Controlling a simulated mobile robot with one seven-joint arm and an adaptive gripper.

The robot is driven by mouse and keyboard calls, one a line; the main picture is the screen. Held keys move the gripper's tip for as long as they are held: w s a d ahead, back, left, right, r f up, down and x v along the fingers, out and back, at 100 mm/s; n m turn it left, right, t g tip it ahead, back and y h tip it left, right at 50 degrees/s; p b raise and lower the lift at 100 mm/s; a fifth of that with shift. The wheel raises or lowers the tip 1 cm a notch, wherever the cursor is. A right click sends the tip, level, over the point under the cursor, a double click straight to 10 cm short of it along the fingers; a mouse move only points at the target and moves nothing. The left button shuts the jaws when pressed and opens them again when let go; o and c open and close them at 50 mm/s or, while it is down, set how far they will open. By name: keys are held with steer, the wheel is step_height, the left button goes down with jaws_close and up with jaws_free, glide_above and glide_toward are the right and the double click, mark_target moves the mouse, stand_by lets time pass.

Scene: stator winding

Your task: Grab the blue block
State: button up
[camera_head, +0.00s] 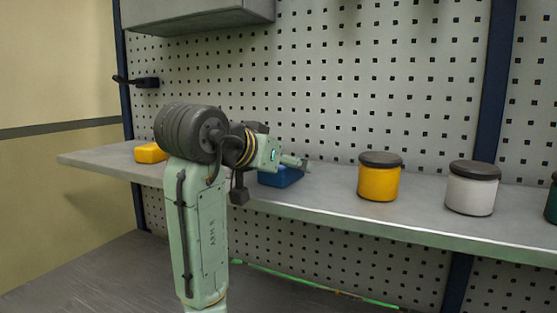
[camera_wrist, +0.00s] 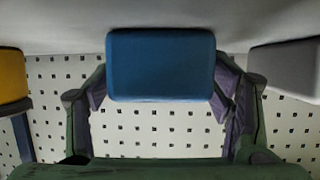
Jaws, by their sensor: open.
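The blue block (camera_head: 281,177) sits on the grey shelf (camera_head: 325,190) in the head view, partly hidden behind my gripper (camera_head: 299,163). In the wrist view the blue block (camera_wrist: 160,64) fills the upper middle. My gripper (camera_wrist: 160,92) is open there, with one finger on each side of the block. The fingertips look close to the block's sides; I cannot tell whether they touch it.
A yellow block (camera_head: 150,153) lies on the shelf at left. A yellow jar (camera_head: 379,178) and a white jar (camera_head: 472,189), both dark-lidded, stand at right. A pegboard (camera_head: 330,90) rises behind. The wrist view shows a yellow object (camera_wrist: 12,76) and a grey object (camera_wrist: 288,66) on either side.

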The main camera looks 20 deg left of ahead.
steer(key=shift+c, duration=0.3)
steer(key=c, duration=1.3)
